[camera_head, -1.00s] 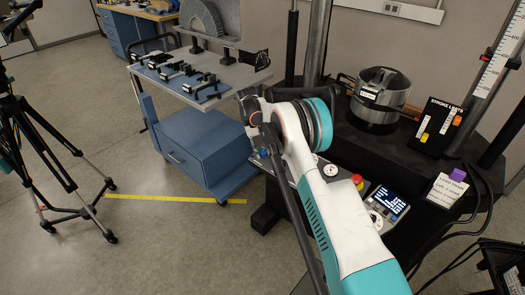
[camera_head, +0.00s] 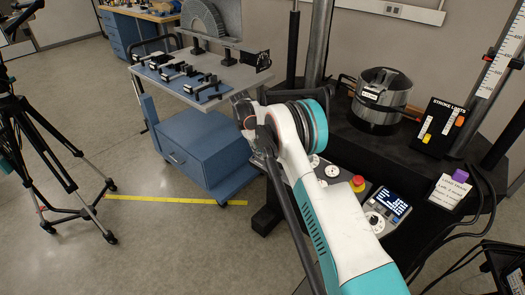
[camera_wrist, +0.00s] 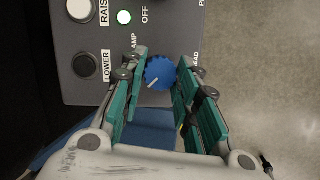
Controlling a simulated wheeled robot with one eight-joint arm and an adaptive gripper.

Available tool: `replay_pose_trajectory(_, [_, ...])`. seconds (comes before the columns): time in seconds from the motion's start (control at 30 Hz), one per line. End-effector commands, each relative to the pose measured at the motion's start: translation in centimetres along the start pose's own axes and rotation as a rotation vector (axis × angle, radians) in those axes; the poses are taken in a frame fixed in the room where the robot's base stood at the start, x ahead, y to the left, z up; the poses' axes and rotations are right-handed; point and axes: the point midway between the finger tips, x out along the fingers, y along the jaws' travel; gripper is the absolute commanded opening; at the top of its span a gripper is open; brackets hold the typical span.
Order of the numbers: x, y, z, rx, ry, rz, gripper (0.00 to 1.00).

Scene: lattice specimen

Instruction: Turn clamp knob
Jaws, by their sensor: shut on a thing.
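The clamp knob (camera_wrist: 160,74) is a round blue knob with a white pointer line, on a dark grey control panel (camera_wrist: 100,80). In the wrist view its pointer aims to the lower left. My gripper (camera_wrist: 161,66) has its teal fingers on either side of the knob and is shut on it. A label ending in "AMP" is partly covered by the left finger. Another label ending in "AD" is by the right finger. In the head view my arm hides the knob and my gripper.
Beside the knob are a green lamp (camera_wrist: 124,17), a RAISE button (camera_wrist: 80,8) and a LOWER button (camera_wrist: 86,64). In the head view, a red stop button (camera_head: 358,183) and a display (camera_head: 391,202) sit right of my arm. A blue cart (camera_head: 205,150) stands left.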

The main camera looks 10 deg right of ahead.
Motion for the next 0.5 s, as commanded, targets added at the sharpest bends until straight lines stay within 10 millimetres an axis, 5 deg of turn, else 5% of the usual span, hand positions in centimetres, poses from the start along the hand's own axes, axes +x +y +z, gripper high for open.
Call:
replay_pose_trajectory(0.27, [0.01, -0.04, -0.01, -0.001, 0.000, 0.000, 0.05])
replay_pose_trajectory(0.3, [0.02, -0.04, -0.01, -0.001, 0.000, 0.000, 0.36])
replay_pose_trajectory(0.37, [0.02, -0.04, -0.01, -0.001, 0.000, 0.000, 0.49])
replay_pose_trajectory(0.5, [0.02, -0.03, -0.01, 0.000, 0.000, 0.000, 0.49])
